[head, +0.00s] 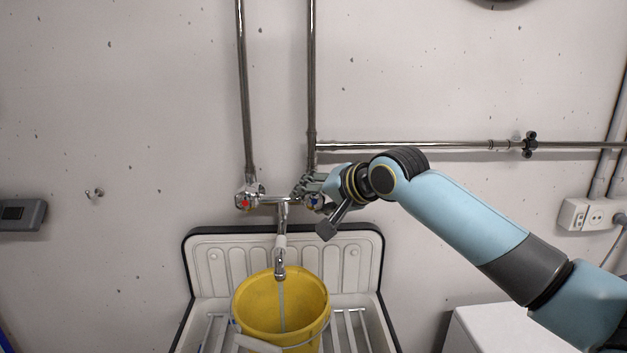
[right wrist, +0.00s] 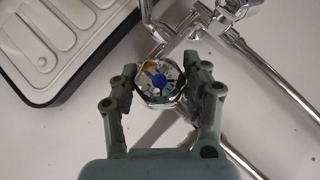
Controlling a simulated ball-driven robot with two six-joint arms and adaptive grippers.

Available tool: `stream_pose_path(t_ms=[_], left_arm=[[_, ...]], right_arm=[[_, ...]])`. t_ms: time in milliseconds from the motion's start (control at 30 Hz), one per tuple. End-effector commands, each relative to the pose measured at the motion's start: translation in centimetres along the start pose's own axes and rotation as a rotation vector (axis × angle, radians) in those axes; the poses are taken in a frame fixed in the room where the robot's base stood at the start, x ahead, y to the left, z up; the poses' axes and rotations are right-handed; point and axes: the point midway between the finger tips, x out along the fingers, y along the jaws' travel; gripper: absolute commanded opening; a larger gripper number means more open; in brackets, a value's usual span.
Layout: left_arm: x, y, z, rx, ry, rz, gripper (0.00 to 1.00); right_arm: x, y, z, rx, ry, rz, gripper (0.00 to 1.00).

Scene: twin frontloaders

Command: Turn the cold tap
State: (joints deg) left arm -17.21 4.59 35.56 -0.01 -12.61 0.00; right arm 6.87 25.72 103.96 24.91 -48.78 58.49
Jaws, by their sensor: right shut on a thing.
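The cold tap (head: 315,202) is a chrome knob with a blue centre, on the right end of the wall mixer. In the right wrist view the cold tap (right wrist: 157,82) sits between my two fingers. My right gripper (head: 307,188) is shut on this knob, with a finger on either side (right wrist: 160,84), and partly hides it in the head view. The hot tap (head: 245,202), with a red centre, is at the left end. The spout (head: 281,262) hangs down between them, and a thin pale stream runs below it. My left gripper is not in view.
A yellow bucket (head: 250,297) stands under the spout in the white sink (head: 232,262). Chrome pipes (head: 312,80) run up the wall and off to the right (head: 430,145). A white surface (head: 500,330) is at lower right. The wall to the left is mostly bare.

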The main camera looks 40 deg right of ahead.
Motion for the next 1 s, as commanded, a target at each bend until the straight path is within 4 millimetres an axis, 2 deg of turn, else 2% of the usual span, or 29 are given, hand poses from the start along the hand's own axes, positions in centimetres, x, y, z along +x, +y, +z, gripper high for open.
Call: stream_pose_path(t_ms=[400, 1000], left_arm=[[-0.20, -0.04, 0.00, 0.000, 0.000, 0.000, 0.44], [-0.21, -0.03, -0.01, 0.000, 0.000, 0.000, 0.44]], right_arm=[[0.09, 0.07, 0.08, -0.166, 0.000, 0.166, 0.15], [0.07, 0.15, 0.07, -0.203, 0.000, 0.204, 0.15]])
